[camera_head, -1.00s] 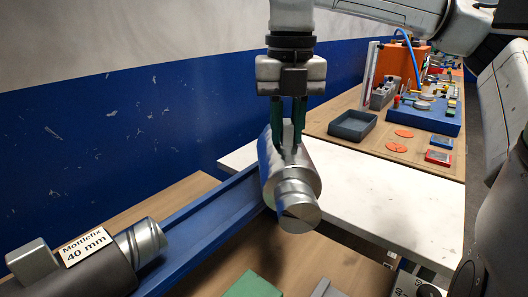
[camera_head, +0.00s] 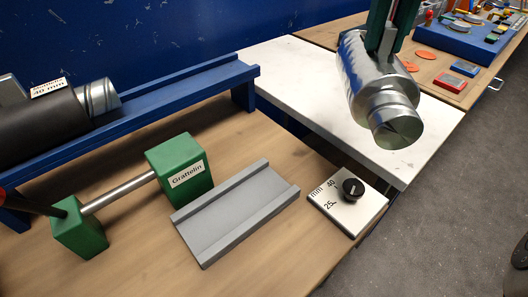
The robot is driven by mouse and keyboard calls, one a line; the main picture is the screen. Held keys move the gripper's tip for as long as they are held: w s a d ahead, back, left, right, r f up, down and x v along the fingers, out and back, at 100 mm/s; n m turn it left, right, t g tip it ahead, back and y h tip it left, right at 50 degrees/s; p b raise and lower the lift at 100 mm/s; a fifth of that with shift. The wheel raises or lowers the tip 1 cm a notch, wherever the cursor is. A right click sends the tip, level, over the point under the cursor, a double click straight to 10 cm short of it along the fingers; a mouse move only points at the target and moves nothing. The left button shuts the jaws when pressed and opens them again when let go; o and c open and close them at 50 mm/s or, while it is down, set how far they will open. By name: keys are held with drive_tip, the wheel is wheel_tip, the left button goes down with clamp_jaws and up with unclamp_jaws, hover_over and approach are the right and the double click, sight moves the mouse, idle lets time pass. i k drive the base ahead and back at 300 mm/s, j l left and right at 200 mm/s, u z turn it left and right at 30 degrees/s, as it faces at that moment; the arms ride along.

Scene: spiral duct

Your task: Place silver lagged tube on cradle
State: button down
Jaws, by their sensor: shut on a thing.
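The silver lagged tube (camera_head: 372,80) is a shiny cylinder with a narrower capped end (camera_head: 396,126) toward the camera. My gripper (camera_head: 386,48) is shut on it from above. Only the green fingers show; the rest of my gripper is out of the picture. The tube hangs over the white tabletop (camera_head: 310,85), apart from any support. A grey trough with low side edges (camera_head: 235,212), which looks like the cradle, lies empty on the wooden bench, left of and nearer than the tube.
Left of the trough stands a green-block device labelled Grattelin (camera_head: 180,168) with a metal bar. A black tube labelled 40 mm (camera_head: 45,128) lies along a blue rail (camera_head: 180,92). A white dial plate (camera_head: 347,203) sits right of the trough, by the bench edge.

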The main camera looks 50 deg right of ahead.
sight(236, 206)
drive_tip(key=j+z, duration=0.1)
drive_tip(key=z, duration=0.4)
drive_tip(key=j+z, duration=0.1)
drive_tip(key=z, duration=0.35)
drive_tip(key=j+z, duration=0.1)
drive_tip(key=z, duration=0.4)
drive_tip(key=k+j, duration=0.1)
drive_tip(key=j, duration=0.8)
drive_tip(key=k+j, duration=0.15)
drive_tip(key=j, duration=0.3)
drive_tip(key=k+j, duration=0.1)
drive_tip(key=j, duration=0.4)
drive_tip(key=k+j, duration=0.1)
drive_tip(key=j, duration=0.8)
drive_tip(key=k+z, duration=0.05)
